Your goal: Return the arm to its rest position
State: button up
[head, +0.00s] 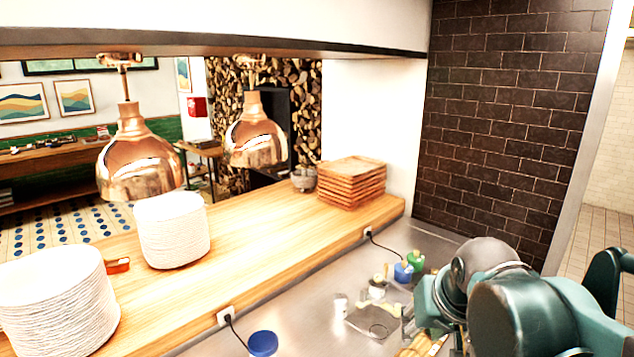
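My teal arm (535,305) fills the bottom right corner, over the steel counter. It is bent, with its rounded joints close to the camera. My gripper cannot be made out; it is hidden behind the arm's links or lies below the picture edge, so I cannot tell whether it holds anything.
The steel counter (300,318) holds a green item (415,260), a blue item (403,272), a blue-topped container (262,343) and small clutter left of my arm. The wooden pass shelf (262,240) bears white plate stacks and wooden trays (351,183). Copper lamps (140,165) hang above.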

jog(key=s+f+n+t, duration=0.1)
jog(key=s+f, duration=0.4)
jog(key=s, duration=0.2)
jog(key=shift+s+f+b, duration=0.35)
jog(key=shift+s+f, duration=0.05)
